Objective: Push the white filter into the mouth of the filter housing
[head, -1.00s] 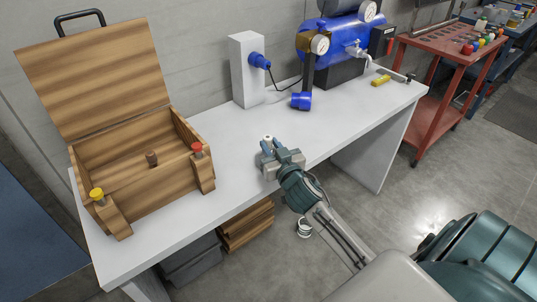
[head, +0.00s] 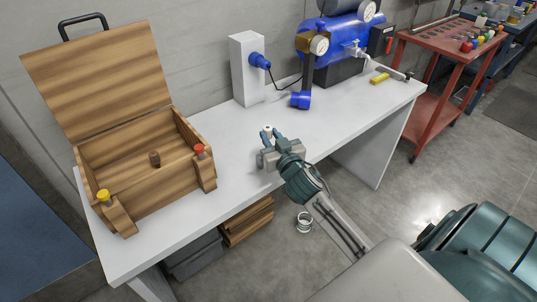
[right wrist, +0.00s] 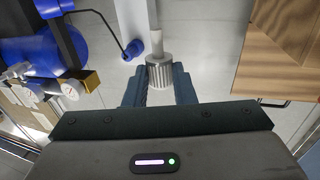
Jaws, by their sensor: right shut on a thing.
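My right gripper (head: 267,144) is above the front part of the white bench. It is shut on the white filter (right wrist: 160,72), a small ribbed cylinder between the fingertips in the right wrist view. Only the filter's pale top (head: 267,129) shows in the head view. The filter housing appears to be the blue cup (head: 301,100) below the blue tank, right of and beyond the gripper. The filter is clearly apart from it. The direction of the housing's mouth is hard to tell. My left gripper is not in view.
An open wooden box (head: 150,185) stands at the bench's left. A white post (head: 246,70) with a blue plug (head: 259,60) and cable stands at the back. A yellow object (head: 379,79) lies at the right. The bench top between gripper and housing is clear.

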